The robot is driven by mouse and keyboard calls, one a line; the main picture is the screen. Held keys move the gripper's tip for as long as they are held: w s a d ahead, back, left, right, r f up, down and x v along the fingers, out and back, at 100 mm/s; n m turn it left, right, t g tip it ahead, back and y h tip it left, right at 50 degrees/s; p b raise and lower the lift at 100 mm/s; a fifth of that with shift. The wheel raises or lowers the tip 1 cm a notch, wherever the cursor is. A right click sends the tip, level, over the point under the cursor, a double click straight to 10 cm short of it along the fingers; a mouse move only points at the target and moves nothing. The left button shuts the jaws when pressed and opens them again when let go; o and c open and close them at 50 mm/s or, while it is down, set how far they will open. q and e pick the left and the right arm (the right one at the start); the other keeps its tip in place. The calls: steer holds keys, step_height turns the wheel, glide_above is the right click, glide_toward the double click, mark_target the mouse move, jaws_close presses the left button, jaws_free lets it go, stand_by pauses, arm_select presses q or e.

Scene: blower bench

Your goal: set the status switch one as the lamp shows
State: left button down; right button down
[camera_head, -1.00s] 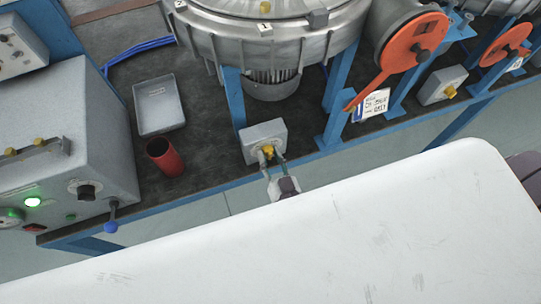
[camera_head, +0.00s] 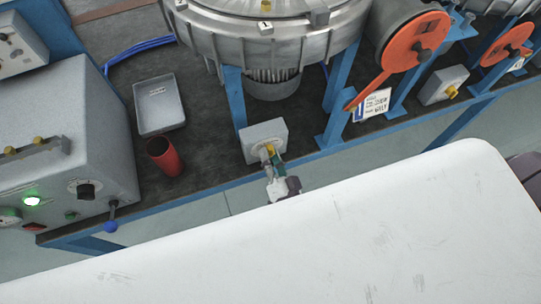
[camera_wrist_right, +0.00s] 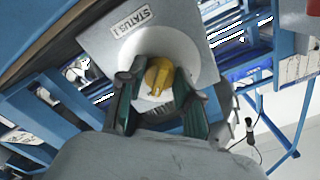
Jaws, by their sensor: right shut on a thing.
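The status switch one is a grey box (camera_head: 263,140) at the bench's front edge with a yellow knob (camera_head: 268,150). In the right wrist view its white label (camera_wrist_right: 134,22) reads "STATUS 1", and the yellow knob (camera_wrist_right: 157,77) sits in a pale round plate. My right gripper (camera_head: 272,157) reaches the box front and is shut on the knob, one finger on each side; the fingers (camera_wrist_right: 158,92) partly hide it. A green lamp (camera_head: 32,201) glows on the grey cabinet at the left. My left gripper is not in view.
The blower (camera_head: 275,40) stands behind the switch, between blue legs. A red cup (camera_head: 165,157) and a grey tray (camera_head: 159,105) are left of the switch. An orange lever (camera_head: 378,83), a tag (camera_head: 372,106) and another switch box (camera_head: 443,84) are to the right.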

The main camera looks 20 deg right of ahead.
stand_by(0.4)
steer(key=c, duration=0.8)
jaws_free()
steer(key=s, duration=1.2)
steer(key=shift+d, duration=0.2)
